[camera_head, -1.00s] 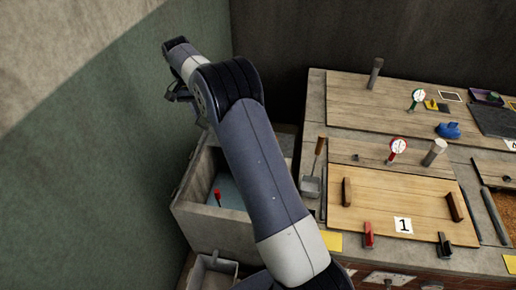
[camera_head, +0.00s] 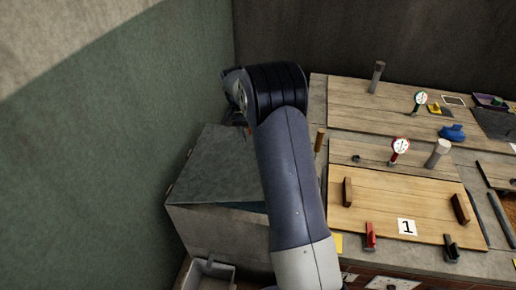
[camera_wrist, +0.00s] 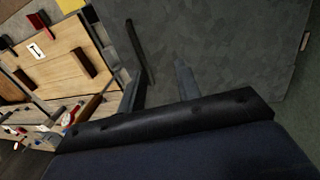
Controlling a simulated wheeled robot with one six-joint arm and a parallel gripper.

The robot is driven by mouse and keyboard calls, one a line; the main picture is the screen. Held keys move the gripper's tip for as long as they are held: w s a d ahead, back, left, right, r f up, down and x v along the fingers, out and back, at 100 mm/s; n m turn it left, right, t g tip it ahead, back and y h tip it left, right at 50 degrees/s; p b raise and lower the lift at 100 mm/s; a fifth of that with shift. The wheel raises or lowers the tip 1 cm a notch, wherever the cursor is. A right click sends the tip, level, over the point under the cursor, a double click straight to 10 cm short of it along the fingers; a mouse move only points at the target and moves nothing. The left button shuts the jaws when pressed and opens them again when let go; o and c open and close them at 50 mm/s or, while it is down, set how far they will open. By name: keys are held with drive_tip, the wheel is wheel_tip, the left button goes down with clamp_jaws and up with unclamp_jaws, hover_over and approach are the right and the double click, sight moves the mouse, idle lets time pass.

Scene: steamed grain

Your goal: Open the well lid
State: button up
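The well is a grey box (camera_head: 225,232) at the left, by the green wall. Its flat grey lid (camera_head: 212,165) lies over the top, slightly tilted, with a narrow gap at the front right. The lid's mottled surface (camera_wrist: 235,45) fills much of the wrist view. My gripper (camera_wrist: 163,72) is over the lid with its two fingers apart and nothing visible between them. A dark bar (camera_wrist: 133,35) shows beside the left finger; I cannot tell whether it is a handle. In the head view my arm hides the fingers and the lid's right part.
A counter (camera_head: 318,110) stands to the right of the well, with a wooden board marked 1 (camera_head: 385,212), gauges and clips. A wooden handle (camera_head: 319,140) stands upright between my arm and the board. A small grey tray (camera_head: 210,272) is below the well.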

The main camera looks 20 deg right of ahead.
drive_tip(key=shift+s+d+f+b, duration=0.2)
drive_tip(key=shift+s+d+f, duration=0.15)
drive_tip(key=shift+f, duration=0.25)
drive_tip(key=shift+s+d+f+b, duration=0.2)
drive_tip(key=shift+d+f, duration=0.25)
drive_tip(key=shift+f, duration=0.1)
